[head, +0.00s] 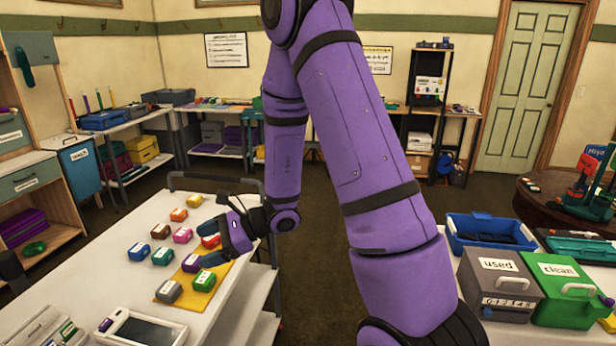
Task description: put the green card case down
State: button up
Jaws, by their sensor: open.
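A green card case (204,281) with a pale label lies on the yellow mat (222,273) on the white table at the left. A grey case (169,291) and a purple case (191,263) are close to it on its left. My gripper (208,246) is open, low over the table just beyond the green case. It looks apart from that case, with nothing visible between its fingers. It partly covers a red case (210,241) and the mat's far part.
Several other coloured cases stand in loose rows on the white table (110,283). A tablet-like device (142,328) lies at its front. Grey "used" (497,284) and green "clean" (565,288) boxes stand at right. Dark floor lies between the tables.

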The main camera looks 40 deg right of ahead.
jog(key=s+a+r+n+g+h, duration=0.25)
jog(key=s+r+n+g, duration=0.35)
jog(key=s+r+n, duration=0.7)
jog(key=s+d+r+n+t+h, duration=0.5)
jog(key=s+d+r+n+h, duration=0.2)
jog(key=s+d+r+h, duration=0.3)
jog(key=shift+s+r, duration=0.3)
jog(key=shift+s, duration=0.85)
